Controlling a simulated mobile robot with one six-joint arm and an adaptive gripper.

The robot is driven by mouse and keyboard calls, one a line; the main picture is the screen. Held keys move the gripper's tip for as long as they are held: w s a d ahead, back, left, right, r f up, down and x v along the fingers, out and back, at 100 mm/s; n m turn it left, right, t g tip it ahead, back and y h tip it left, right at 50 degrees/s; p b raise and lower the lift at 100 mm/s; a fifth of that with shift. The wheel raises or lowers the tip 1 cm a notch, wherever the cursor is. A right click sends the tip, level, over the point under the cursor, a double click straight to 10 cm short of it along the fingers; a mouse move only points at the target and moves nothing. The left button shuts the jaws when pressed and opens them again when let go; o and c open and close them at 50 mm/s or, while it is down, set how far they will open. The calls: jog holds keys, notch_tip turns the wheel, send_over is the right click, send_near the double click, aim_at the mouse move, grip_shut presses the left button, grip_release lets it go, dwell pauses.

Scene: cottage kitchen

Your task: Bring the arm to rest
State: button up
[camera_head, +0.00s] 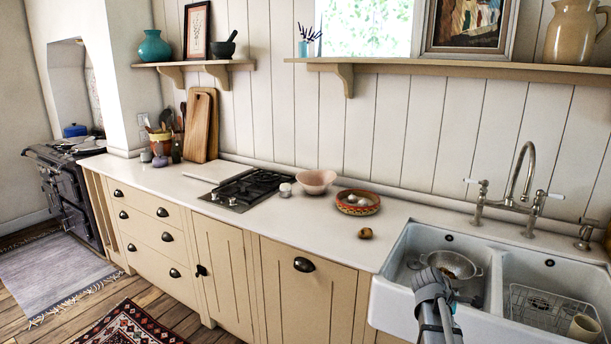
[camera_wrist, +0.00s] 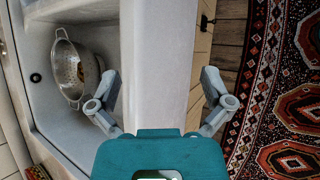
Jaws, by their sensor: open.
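My gripper (camera_wrist: 160,88) is open and empty in the wrist view, its two fingers spread apart. The white front wall of the sink (camera_wrist: 157,60) lies below and between the fingers in that view. In the head view my gripper (camera_head: 433,283) and arm stand in front of the left basin of the double sink (camera_head: 393,297). A metal colander (camera_wrist: 75,68) with something brownish inside sits in the left basin, to the left of my gripper in the wrist view. The colander also shows in the head view (camera_head: 477,266), partly behind my gripper.
A brass tap (camera_head: 522,180) rises behind the sink. A wire rack (camera_head: 540,306) and a cream cup (camera_head: 584,327) are in the right basin. A patterned bowl (camera_head: 358,203), a pink bowl (camera_head: 316,181) and a hob (camera_head: 248,188) stand on the counter. A patterned rug (camera_wrist: 285,110) lies on the floor.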

jog(key=s+a+f+m+y, duration=0.2)
jog(key=s+a+m+y, duration=0.15)
jog(key=a, duration=0.55)
jog(key=s+a+f+m+g+y, duration=0.15)
jog(key=s+a+m, duration=0.3)
jog(key=a, duration=0.45)
jog(key=s+a+f+m+y, duration=0.25)
jog(key=s+a+y, duration=0.2)
jog(key=a, duration=0.55)
notch_tip(320, 180, down, 9)
jog(key=h+b, duration=0.1)
jog(key=b, duration=0.9)
notch_tip(320, 180, up, 16)
jog(key=d+p, duration=0.1)
jog(key=p, duration=1.4)
jog(key=shift+s+f+m, duration=0.25)
jog(key=shift+m, duration=0.1)
